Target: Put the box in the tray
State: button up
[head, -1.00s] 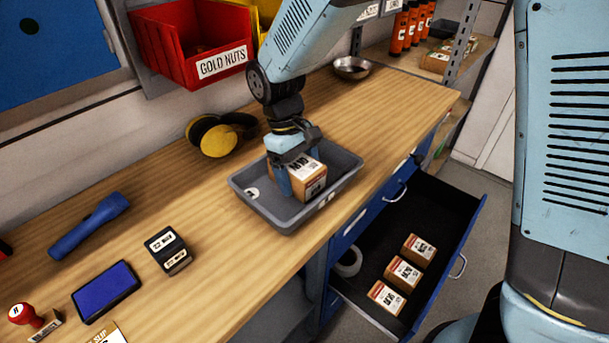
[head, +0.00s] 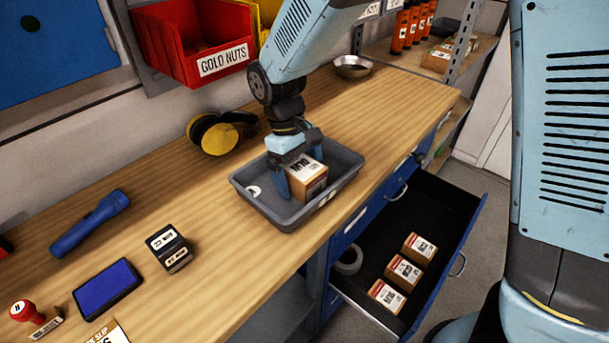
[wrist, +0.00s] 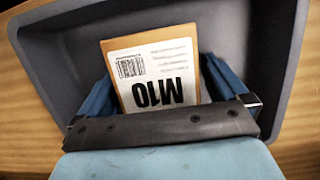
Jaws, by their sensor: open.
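A cardboard box (head: 308,182) with a white label sits in the grey tray (head: 346,178) on the workbench. In the wrist view the box (wrist: 155,70) shows its label reading M10, upside down, and the grey tray (wrist: 268,60) surrounds it. My gripper (head: 297,178) is down in the tray at the box, with its blue fingers (wrist: 160,95) on either side of it. The fingers are open; a narrow gap shows beside the box on the right in the wrist view. The underside of the box is hidden.
An open drawer (head: 452,240) below the bench holds several similar boxes (head: 403,272) and a white roll. Yellow ear defenders (head: 222,138) lie behind the tray. A black box (head: 169,248), a tablet (head: 106,289) and a blue torch (head: 90,224) lie to the left.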

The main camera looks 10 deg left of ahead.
jog(key=v, duration=1.2)
jog(key=shift+w+d+r, duration=0.1)
jog(key=shift+d+r, duration=0.05)
jog(key=shift+d, duration=0.1)
jog(key=w+d+r+m+t+y, duration=0.1)
jog(key=w+d+r+m+y, duration=0.2)
jog(key=d, duration=0.7)
jog(key=d+r+m+t, duration=0.15)
jog(key=d+r, duration=0.35)
jog(key=d, duration=0.5)
jog(key=s+d+r+m+t, duration=0.1)
jog(key=s+d+m, duration=0.3)
jog(key=d, duration=0.5)
jog(key=s+d+m+t, duration=0.3)
jog(key=s+d, duration=0.2)
jog(key=d, duration=0.5)
jog(key=shift+d+r+m+t, duration=0.35)
jog(key=shift+r, duration=0.05)
jog(key=shift+s, duration=0.15)
jog(key=shift+c, duration=0.4)
